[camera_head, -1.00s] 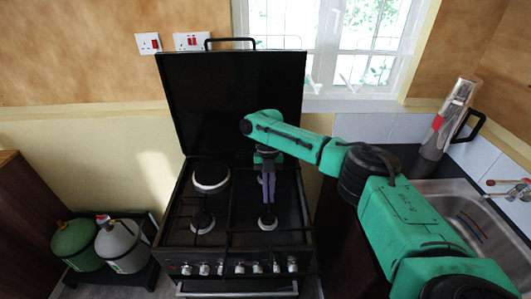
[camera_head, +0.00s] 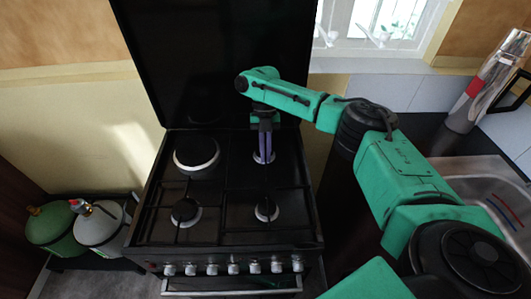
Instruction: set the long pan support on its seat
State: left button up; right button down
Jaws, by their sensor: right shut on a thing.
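My right gripper (camera_head: 263,151) reaches down over the back right burner of the black cooker (camera_head: 215,238). Its dark fingers are shut on the long pan support (camera_head: 288,188), whose thin black bars lie over the right half of the hob. The bars look about level and close to the hob top. I cannot tell whether they touch their seat. The fingers hide the exact grip point. My left gripper is out of view.
Another black pan support (camera_head: 158,206) lies over the left burners. The raised black lid (camera_head: 215,65) stands behind the hob. A sink (camera_head: 480,185) and a silver flask (camera_head: 485,85) are at the right. Gas bottles (camera_head: 98,230) stand at the left.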

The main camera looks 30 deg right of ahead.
jog(key=shift+w+r, duration=0.1)
jog(key=shift+r, duration=0.1)
notch_tip(320, 180, down, 2)
jog(key=shift+w+f+b, duration=0.1)
jog(key=shift+w+b, duration=0.05)
jog(key=shift+b, duration=0.45)
notch_tip(320, 180, down, 2)
jog(key=shift+f+b, duration=0.1)
jog(key=shift+b, duration=0.6)
jog(key=shift+p, duration=0.3)
jog(key=shift+f+b, duration=1.75)
jog(key=shift+f, duration=0.35)
jog(key=shift+f, duration=0.3)
